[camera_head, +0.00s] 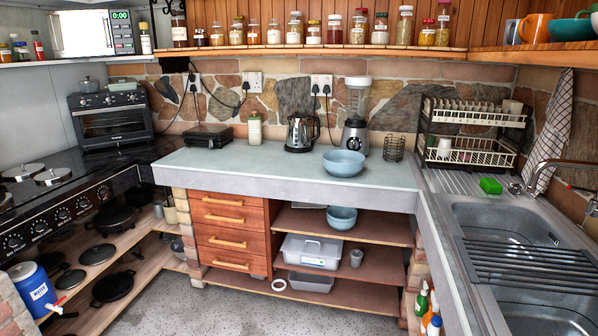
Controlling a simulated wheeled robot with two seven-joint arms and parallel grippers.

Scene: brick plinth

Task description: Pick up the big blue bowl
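A big light-blue bowl (344,163) stands upright on the pale grey counter (270,172), right of the counter's middle and close to the front edge. It looks empty. A second, smaller blue bowl (341,217) sits on the upper open shelf below the counter. Neither of my grippers shows in the head view, so nothing can be seen touching either bowl.
A blender (355,137) stands just behind the big bowl, and a kettle (300,132) is to its left. A wire holder (394,148) and dish rack (470,150) are to the right. The counter left of the bowl is clear. Open floor (215,308) lies in front.

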